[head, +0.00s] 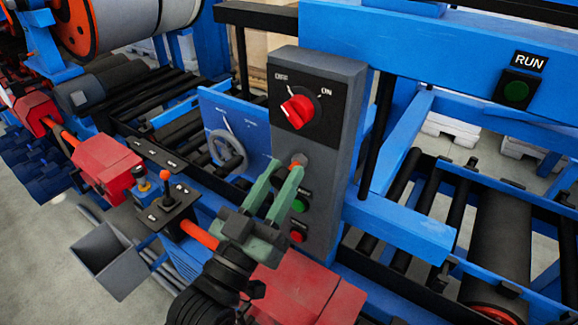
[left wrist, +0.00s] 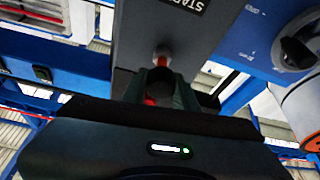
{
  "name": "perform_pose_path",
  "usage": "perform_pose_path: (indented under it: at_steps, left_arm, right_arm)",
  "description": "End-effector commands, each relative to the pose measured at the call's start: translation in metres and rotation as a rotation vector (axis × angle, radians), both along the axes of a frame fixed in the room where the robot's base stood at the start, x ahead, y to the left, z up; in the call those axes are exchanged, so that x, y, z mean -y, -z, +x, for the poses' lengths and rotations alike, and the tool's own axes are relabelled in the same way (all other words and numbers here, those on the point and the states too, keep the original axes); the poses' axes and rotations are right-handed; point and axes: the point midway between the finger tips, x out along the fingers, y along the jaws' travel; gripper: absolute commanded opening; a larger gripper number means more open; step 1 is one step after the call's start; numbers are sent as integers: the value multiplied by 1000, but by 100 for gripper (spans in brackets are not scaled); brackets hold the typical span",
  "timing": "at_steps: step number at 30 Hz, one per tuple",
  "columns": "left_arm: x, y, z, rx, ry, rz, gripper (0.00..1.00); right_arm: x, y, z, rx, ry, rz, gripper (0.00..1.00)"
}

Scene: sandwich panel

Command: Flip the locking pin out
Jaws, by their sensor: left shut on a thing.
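A grey control box with a red OFF/ON rotary switch (head: 299,110) stands in the middle of the head view. Below the switch, a small red-tipped pin (head: 299,159) sticks out of the box's front. My left gripper (head: 282,170) reaches up to it with two green fingers. In the left wrist view the pin (left wrist: 161,58) shows at the fingertips (left wrist: 163,82), and the fingers are shut on it. Something red shows between the fingers lower down. The fingers hide part of the pin, so its exact position is hard to tell. My right gripper is not in view.
A green button (head: 298,205) and a red button (head: 296,237) sit below the pin, close to my fingers. A blue panel with a grey dial (head: 229,150) is to the left. A small lever box (head: 168,208) and blue conveyor frames surround the control box.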

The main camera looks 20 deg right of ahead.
Motion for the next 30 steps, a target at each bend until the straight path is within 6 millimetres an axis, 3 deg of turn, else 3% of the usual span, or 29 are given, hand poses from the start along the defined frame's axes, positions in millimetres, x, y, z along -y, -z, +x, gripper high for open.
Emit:
perform_pose_path:
  at_steps: [6, 7, 9, 20, 30]
  left_arm:
    - [-1, 1, 0, 0, -1, 0, 0]
    - [-1, 1, 0, 0, -1, 0, 37]
    - [-1, 1, 0, 0, -1, 0, 50]
    - [-3, 4, -3, 0, 0, 0, 50]
    - [-41, 26, -37, 0, -1, 0, 50]
  right_arm:
    - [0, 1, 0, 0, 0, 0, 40]
    - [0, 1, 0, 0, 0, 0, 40]
    - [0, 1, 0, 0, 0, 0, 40]
    - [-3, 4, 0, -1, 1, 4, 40]
    - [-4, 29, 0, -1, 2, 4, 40]
